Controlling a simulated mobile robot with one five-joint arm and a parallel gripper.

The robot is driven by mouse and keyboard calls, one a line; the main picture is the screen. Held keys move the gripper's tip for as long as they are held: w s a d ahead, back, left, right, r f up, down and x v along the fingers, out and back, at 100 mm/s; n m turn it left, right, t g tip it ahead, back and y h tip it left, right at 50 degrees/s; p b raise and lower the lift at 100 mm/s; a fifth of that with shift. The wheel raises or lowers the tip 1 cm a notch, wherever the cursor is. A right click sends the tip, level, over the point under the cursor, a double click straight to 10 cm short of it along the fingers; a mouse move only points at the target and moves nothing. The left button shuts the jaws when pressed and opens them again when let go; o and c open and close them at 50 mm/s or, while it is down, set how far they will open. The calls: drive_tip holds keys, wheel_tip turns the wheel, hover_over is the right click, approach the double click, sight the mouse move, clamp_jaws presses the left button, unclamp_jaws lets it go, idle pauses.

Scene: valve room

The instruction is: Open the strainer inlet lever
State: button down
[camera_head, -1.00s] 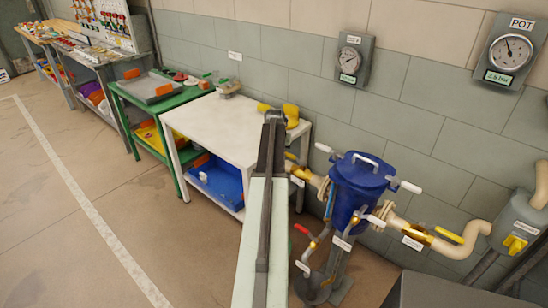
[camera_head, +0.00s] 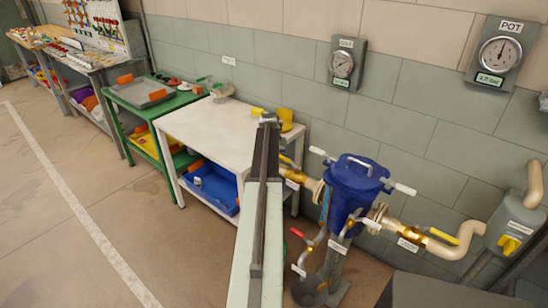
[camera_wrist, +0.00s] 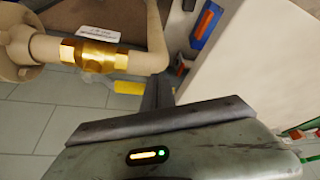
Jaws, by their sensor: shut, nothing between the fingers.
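The blue strainer pot (camera_head: 352,190) stands on the floor right of the white table. Its inlet valve is the brass body (camera_head: 291,173) on the pipe at its left, partly behind my arm. In the wrist view the brass valve (camera_wrist: 95,55) sits on a tan pipe, and the yellow lever (camera_wrist: 128,87) lies beside my gripper (camera_wrist: 157,92). My gripper is shut and empty. I cannot tell whether it touches the lever. In the head view my gripper (camera_head: 268,118) is at the arm's far end.
An outlet valve with a yellow lever (camera_head: 443,236) is right of the pot. A red lever (camera_head: 297,232) is low in front. A POT gauge (camera_head: 501,52) hangs on the wall.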

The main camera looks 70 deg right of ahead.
drive_tip(key=w+a+r+p, duration=0.2)
drive_tip(key=a+r+p, duration=0.4)
drive_tip(key=r+p, duration=0.3)
drive_tip(key=shift+w+a+r, duration=0.15)
drive_tip(key=shift+w+a, duration=0.15)
drive_tip(key=shift+a, duration=0.1)
